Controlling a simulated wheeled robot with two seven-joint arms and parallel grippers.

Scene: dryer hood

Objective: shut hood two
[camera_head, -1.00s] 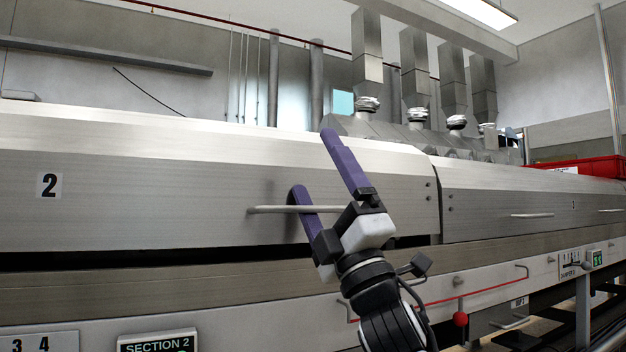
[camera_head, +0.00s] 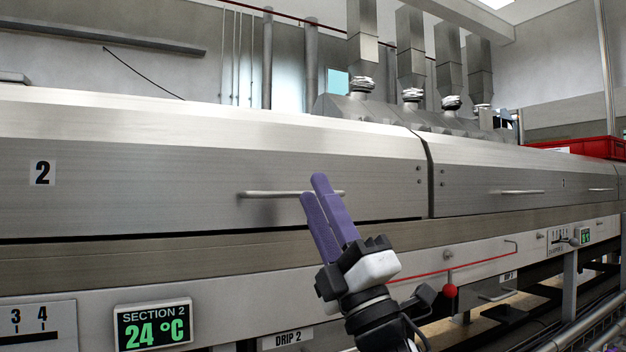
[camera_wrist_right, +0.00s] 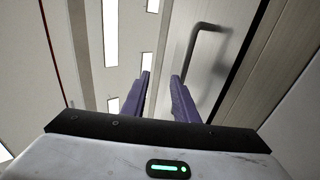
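Hood two (camera_head: 130,175) is the long steel cover marked "2" at the left and middle of the head view. A thin dark gap (camera_head: 100,238) shows along its lower edge, above the steel frame. Its bar handle (camera_head: 270,194) is near its right end; the handle also shows in the wrist view (camera_wrist_right: 205,28). My right gripper (camera_head: 312,186) is in front of the handle's right part. Its purple fingers are close together, with a narrow empty gap between them in the wrist view (camera_wrist_right: 160,75). The handle lies beside the fingers there; contact is unclear. My left gripper is out of view.
The neighbouring hood (camera_head: 520,185) is at the right. Below hood two are a "SECTION 2" display (camera_head: 153,325) reading 24 °C and a red-knobbed lever (camera_head: 450,291). A red crate (camera_head: 590,148) sits at the far right. Metal ducts rise behind.

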